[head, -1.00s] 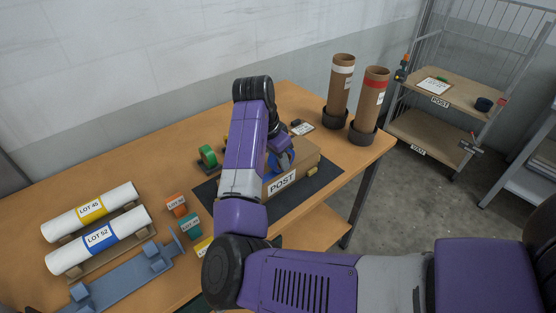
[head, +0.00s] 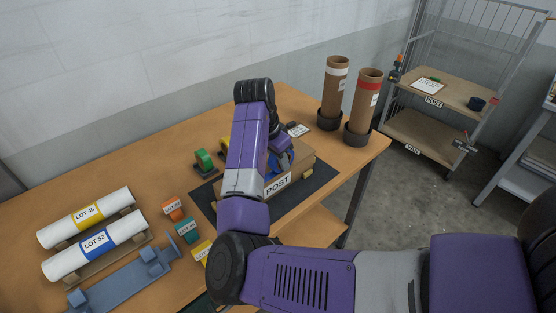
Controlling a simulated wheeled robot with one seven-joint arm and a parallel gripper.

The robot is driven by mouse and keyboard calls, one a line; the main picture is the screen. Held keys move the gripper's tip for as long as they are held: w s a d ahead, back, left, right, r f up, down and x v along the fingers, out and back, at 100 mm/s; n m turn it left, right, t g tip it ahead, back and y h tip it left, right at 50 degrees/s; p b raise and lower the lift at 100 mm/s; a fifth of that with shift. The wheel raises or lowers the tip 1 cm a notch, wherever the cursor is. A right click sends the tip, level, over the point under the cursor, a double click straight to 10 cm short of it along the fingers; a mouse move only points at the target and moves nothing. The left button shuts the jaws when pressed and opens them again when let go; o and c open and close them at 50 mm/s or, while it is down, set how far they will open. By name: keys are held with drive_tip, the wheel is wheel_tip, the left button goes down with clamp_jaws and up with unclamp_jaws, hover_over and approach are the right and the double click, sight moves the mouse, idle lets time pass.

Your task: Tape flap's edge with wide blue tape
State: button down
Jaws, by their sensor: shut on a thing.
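A cardboard box (head: 302,165) with a white POST label (head: 277,185) lies on a dark mat on the table. My arm hides its left part, and I cannot make out the flap's edge. My gripper (head: 284,162) is over the box's top, largely hidden behind my own arm. It is shut on a blue roll (head: 286,159), which looks like the wide blue tape. I cannot tell whether the tape touches the box. A green tape roll (head: 204,158) stands on the table left of my arm, with a yellow one (head: 223,145) partly hidden beside it.
Two cardboard tubes (head: 333,90) (head: 363,105) stand in dark bases behind the box. White rolls (head: 85,217) (head: 95,252) and a blue fixture (head: 125,280) occupy the left. Small lot-labelled blocks (head: 173,209) stand before the mat (head: 318,184). A shelf cart (head: 440,95) stands right.

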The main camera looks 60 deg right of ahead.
sight(292, 153)
drive_tip(key=shift+d, duration=0.15)
drive_tip(key=shift+s+d, duration=0.1)
drive_tip(key=shift+d, duration=0.35)
drive_tip(key=shift+d, duration=0.1)
idle(0.4)
drive_tip(key=shift+s+d+p, duration=0.2)
drive_tip(key=shift+d+p, duration=0.25)
drive_tip(key=shift+d, duration=0.1)
drive_tip(key=shift+s+d, duration=0.15)
drive_tip(key=shift+d, duration=0.35)
drive_tip(key=shift+d+p, duration=0.1)
drive_tip(key=shift+p, duration=0.2)
drive_tip(key=shift+s+d, duration=0.15)
drive_tip(key=shift+d, duration=0.3)
drive_tip(key=shift+s+d+f, duration=0.1)
idle(0.3)
